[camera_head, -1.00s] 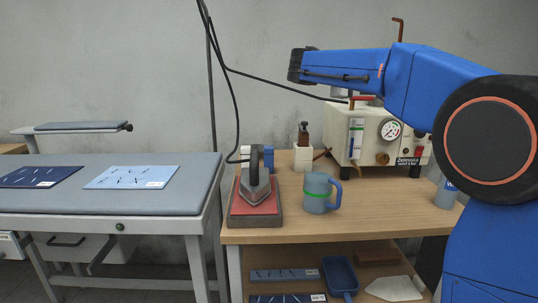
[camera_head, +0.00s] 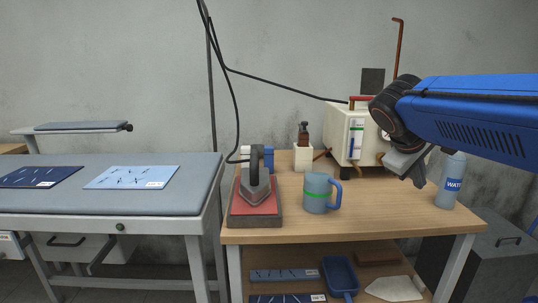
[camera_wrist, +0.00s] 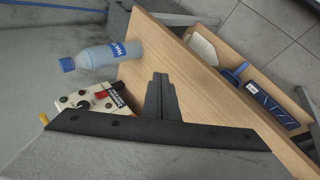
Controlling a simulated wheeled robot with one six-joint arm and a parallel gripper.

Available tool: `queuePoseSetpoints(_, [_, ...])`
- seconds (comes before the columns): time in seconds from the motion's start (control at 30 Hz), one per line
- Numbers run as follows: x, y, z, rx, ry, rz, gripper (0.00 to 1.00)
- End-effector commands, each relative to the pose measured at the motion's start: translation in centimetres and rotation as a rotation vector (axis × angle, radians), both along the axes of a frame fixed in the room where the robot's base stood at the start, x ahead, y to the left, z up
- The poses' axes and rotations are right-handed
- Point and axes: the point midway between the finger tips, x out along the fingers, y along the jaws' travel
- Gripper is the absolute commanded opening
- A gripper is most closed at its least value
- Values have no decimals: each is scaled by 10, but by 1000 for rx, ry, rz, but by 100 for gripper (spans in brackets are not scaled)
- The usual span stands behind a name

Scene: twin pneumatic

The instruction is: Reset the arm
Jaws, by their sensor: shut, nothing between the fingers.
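My blue arm reaches in from the right in the head view. My gripper (camera_head: 412,172) hangs in front of the white steam unit (camera_head: 352,140) and to the left of the water bottle (camera_head: 453,180). In the wrist view my gripper's fingers (camera_wrist: 160,88) are together, with nothing between them, over the bare wooden top. The gripper is clear of the blue mug (camera_head: 318,193), which stands upright with its handle to the right. My arm hides the right part of the steam unit.
An iron (camera_head: 255,190) rests on a red pad on the wooden table (camera_head: 350,228). A black hose (camera_head: 236,110) hangs behind the iron. A blue scoop (camera_head: 340,275) lies on the lower shelf.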

Motion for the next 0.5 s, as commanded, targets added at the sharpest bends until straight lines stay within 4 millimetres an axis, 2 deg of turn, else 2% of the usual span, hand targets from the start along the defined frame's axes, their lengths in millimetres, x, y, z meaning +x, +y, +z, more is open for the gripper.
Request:
queuePoseSetpoints(0.03, [-20,1,-14,48,-4,-12,0])
queuePoseSetpoints(0.2, [-76,15,-63,223,-23,-60,0])
queuePoseSetpoints(0.5, [-164,52,-148,525,-75,-172,0])
